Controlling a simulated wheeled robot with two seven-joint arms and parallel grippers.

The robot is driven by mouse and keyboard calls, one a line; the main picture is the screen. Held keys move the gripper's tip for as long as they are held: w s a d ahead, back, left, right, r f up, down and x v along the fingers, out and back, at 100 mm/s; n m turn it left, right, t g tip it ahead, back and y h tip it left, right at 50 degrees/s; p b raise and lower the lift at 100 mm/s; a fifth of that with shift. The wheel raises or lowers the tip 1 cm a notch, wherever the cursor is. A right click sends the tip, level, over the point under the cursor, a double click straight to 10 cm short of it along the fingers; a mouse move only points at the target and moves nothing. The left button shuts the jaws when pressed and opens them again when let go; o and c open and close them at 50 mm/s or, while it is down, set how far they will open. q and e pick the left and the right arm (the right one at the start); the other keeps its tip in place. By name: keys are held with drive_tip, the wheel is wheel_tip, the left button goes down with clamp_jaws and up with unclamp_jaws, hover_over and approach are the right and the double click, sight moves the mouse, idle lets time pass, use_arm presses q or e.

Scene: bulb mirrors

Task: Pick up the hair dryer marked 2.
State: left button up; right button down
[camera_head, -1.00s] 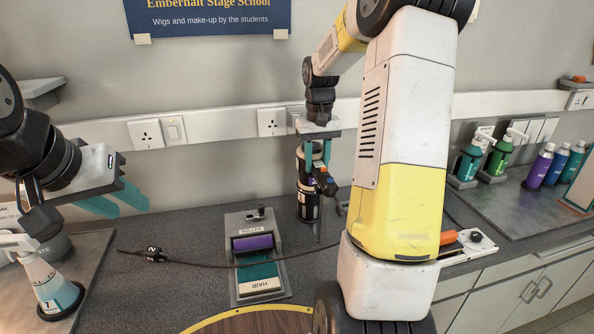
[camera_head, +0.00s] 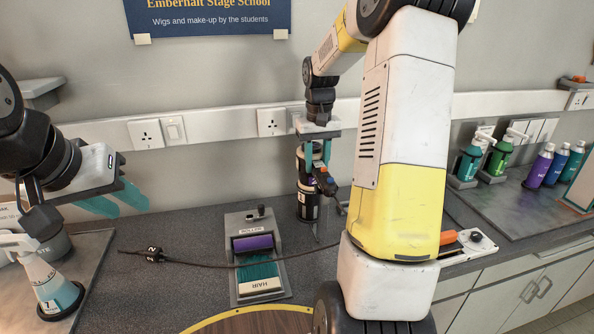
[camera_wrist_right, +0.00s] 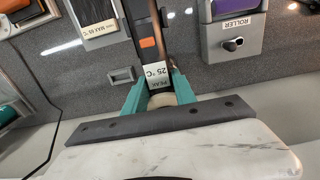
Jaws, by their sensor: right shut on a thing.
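My right gripper (camera_head: 317,150) points down beside the wall, shut on a black hair dryer (camera_head: 326,183) with coloured buttons on its handle. In the right wrist view the dryer (camera_wrist_right: 149,40) runs between the teal fingers and shows an orange button and a "PEAK 25 °C" label. A black cord with a tag marked 2 (camera_head: 153,254) lies across the counter and runs right, behind my arm. The dryer's own number is not readable. My left gripper (camera_head: 112,200) is open and empty above the counter at the left.
A grey stand with a purple roller (camera_head: 253,243) is in front of the dryer. A white-and-teal spray bottle (camera_head: 54,285) stands at the left. Several bottles (camera_head: 541,165) stand on the right tray. Sockets (camera_head: 271,122) line the wall. Dark counter between is mostly clear.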

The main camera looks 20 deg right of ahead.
drive_tip(key=shift+r, duration=0.1)
drive_tip(key=shift+r, duration=1)
wheel_tip(320, 180, up, 13)
drive_tip(key=shift+f, duration=0.2)
idle(1.2)
drive_tip(key=shift+r, duration=0.1)
